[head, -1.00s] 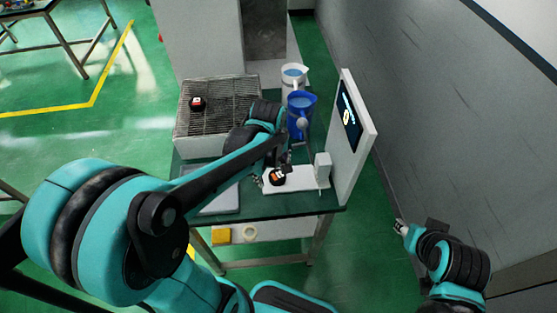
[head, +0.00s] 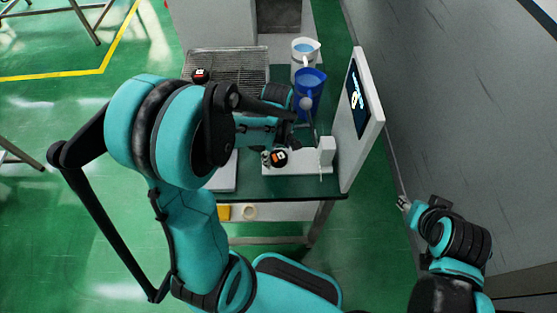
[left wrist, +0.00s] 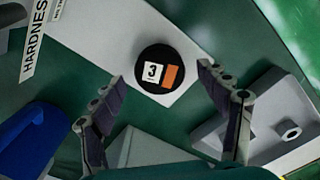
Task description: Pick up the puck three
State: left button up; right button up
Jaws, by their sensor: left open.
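Puck three is a black disc with a white "3" label and an orange patch. In the left wrist view the puck (left wrist: 157,70) lies on a white plate (left wrist: 100,38), ahead of and between my fingertips. My left gripper (left wrist: 160,85) is open, with nothing between its fingers. In the head view the puck (head: 279,157) sits on the white base plate (head: 290,166) beside a white block, with my left gripper (head: 287,143) just behind it, partly hidden by the arm. My right gripper (head: 403,203) is at the lower right, away from the table; its jaws are too small to judge.
A wire-topped box (head: 232,65) with another black puck (head: 200,74) stands at the back left. A white jug (head: 304,50) and a blue jug (head: 310,88) stand behind the plate. A white panel with a dark screen (head: 356,98) rises on the right.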

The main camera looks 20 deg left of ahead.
pick_arm(q)
jog(key=shift+f, duration=0.5)
jog(key=c, duration=1.4)
jog(key=shift+o, duration=0.2)
jog(key=shift+r, duration=0.1)
